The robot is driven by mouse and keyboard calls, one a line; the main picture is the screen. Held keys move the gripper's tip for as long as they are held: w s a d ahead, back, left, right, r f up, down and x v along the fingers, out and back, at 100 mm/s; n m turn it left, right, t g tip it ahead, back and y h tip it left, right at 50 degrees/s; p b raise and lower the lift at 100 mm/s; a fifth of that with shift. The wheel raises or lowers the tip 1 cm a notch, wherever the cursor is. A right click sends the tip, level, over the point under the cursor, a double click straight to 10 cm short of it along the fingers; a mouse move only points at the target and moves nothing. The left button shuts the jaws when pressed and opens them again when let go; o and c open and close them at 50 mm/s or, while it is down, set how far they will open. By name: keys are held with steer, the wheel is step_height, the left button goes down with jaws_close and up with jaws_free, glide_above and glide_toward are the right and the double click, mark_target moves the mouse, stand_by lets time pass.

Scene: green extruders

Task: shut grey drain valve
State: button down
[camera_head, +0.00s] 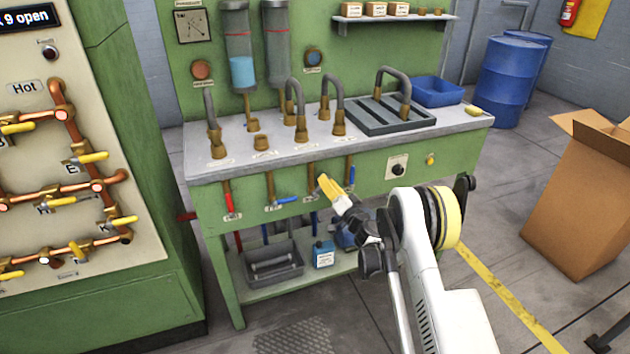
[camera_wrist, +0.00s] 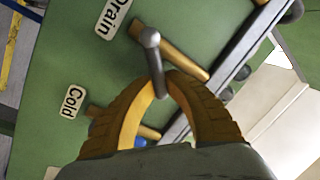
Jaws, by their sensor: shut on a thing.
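The grey drain valve handle (camera_wrist: 153,55) sits on a short brass pipe (camera_wrist: 185,55) beside the "Drain" label (camera_wrist: 113,17) in the wrist view. The handle stands at an angle to the pipe, with its rounded grey end at the pipe. My gripper (camera_wrist: 167,82) is shut on the handle, its two yellow-brown fingers meeting around it. In the head view my gripper (camera_head: 325,182) is at the front of the green bench, and it hides most of the grey handle there.
A blue lever (camera_head: 285,200) is left of my gripper and a red one (camera_head: 229,203) farther left. Another blue lever (camera_head: 351,177) is close on the right. The bench top (camera_head: 370,146) is above. A cardboard box (camera_head: 580,200) stands on the floor at right.

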steer(key=shift+w+d+f+m+t+h, duration=0.1)
steer(key=shift+d+f+m+t+h, duration=0.45)
steer(key=shift+m, duration=1.25)
steer(key=shift+w+f+m+g+h, duration=0.1)
steer(key=shift+f+m+h, duration=0.15)
steer(key=shift+f+m, duration=1.1)
steer(key=shift+w+d+f+m+t+h, duration=0.1)
steer(key=shift+d+f+m+t+h, duration=0.25)
steer(key=shift+m, duration=1.9)
steer(key=shift+s+r, duration=0.1)
steer(key=c, duration=1.4)
jaws_free()
step_height(320, 180, up, 10)
steer(key=shift+r, duration=0.1)
